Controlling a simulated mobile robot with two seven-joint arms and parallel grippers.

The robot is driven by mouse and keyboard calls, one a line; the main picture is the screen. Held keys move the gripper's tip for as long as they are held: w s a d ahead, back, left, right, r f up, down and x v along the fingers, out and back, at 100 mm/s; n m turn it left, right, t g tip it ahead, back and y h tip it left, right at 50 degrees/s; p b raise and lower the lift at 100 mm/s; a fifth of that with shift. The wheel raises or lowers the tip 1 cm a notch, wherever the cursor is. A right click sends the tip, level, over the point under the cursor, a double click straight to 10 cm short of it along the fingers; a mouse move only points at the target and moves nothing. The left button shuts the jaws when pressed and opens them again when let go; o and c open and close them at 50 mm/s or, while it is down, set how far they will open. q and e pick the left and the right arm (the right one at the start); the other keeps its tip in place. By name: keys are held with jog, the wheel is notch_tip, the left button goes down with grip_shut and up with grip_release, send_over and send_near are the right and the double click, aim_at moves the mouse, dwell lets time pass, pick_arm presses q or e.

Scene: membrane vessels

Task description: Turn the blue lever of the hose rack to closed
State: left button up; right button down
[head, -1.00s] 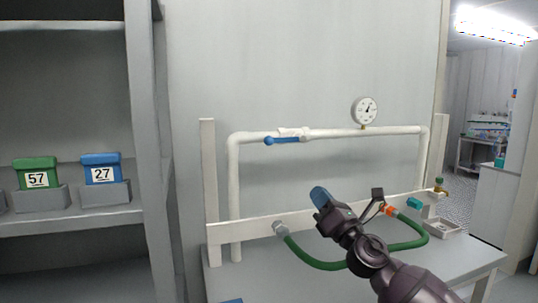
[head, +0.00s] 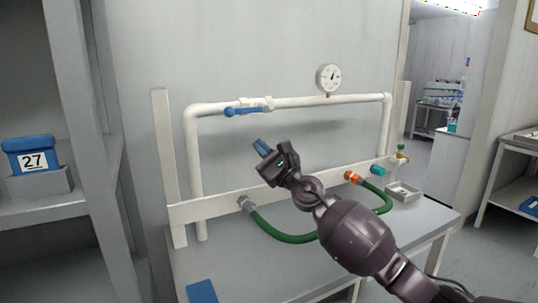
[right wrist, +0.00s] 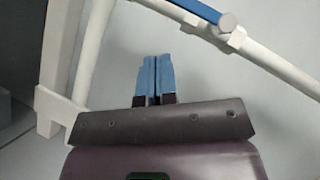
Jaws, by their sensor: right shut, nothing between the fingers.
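The blue lever (head: 243,111) is on the top white pipe (head: 300,102) of the hose rack, left of the gauge. It lies roughly along the pipe, its handle pointing left. It also shows at the top of the right wrist view (right wrist: 199,9), its pivot end on the pipe. My right gripper (head: 262,147) is below and a little right of the lever, apart from it. Its blue fingers (right wrist: 156,78) are together and hold nothing. My left gripper is not in view.
A round gauge (head: 329,78) stands on the pipe. A green hose (head: 285,238) hangs between fittings on the white lower board (head: 225,205). A grey table (head: 240,270) carries a blue object (head: 202,291) and a small tray (head: 403,192). A shelf with blue box 27 (head: 32,157) stands left.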

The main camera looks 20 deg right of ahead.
aim_at(247, 110)
jog(key=w+a+r+p, duration=0.2)
jog(key=w+a+r, duration=0.1)
jog(key=w+r, duration=0.1)
jog(key=shift+w+a+r, duration=0.3)
jog(key=shift+a+r, duration=0.1)
jog(key=shift+r, duration=0.25)
jog(key=shift+r+m, duration=0.1)
jog(key=shift+m, duration=0.2)
jog(key=shift+r+m+h, duration=0.25)
jog(key=shift+m+h, duration=0.05)
jog(key=shift+m, duration=0.1)
